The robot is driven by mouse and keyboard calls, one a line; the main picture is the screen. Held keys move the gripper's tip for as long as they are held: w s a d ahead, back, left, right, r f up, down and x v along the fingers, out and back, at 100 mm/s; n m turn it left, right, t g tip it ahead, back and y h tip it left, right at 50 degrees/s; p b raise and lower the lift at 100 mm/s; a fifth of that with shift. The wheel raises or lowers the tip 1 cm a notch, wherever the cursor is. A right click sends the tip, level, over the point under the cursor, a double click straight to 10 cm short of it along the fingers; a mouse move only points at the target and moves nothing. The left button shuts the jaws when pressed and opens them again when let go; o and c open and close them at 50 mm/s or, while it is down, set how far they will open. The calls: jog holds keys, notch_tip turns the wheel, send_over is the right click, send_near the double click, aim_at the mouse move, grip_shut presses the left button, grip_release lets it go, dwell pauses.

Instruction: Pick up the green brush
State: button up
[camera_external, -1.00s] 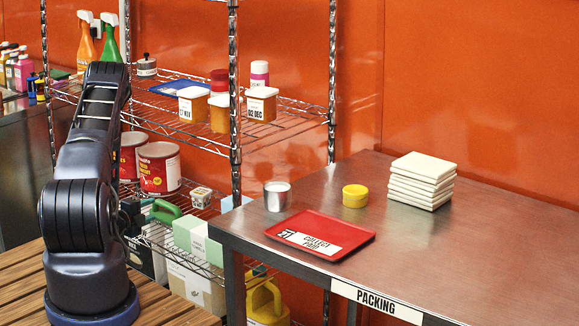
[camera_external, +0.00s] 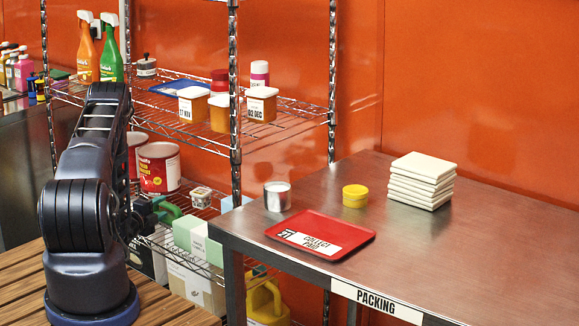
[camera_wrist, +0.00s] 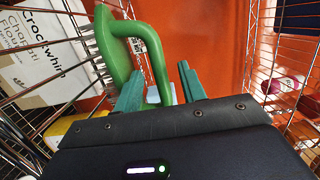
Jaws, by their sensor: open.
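The green brush (camera_wrist: 118,50) has a looped handle and pale bristles facing left in the wrist view. In the external view the brush (camera_external: 170,211) shows in part on the lower wire shelf, beside my arm. My gripper (camera_wrist: 158,82) is open, with its two teal fingers apart. The handle's lower end (camera_wrist: 160,70) reaches into the gap between the fingers. I cannot tell whether a finger touches it. In the external view my arm hides most of the gripper.
Wire shelf bars (camera_wrist: 258,60) run close on both sides of the gripper. A white labelled box (camera_wrist: 35,60) is left of the brush. Red cans (camera_external: 158,168) and a small tub (camera_external: 201,196) stand near it. A steel table (camera_external: 480,250) is at right.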

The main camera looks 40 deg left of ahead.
aim_at(163, 205)
jog(key=shift+w+a, duration=0.15)
jog(key=shift+w, duration=0.6)
jog(key=shift+w+a, duration=0.1)
jog(key=shift+w, duration=0.65)
grip_shut()
jog(key=shift+r, duration=0.1)
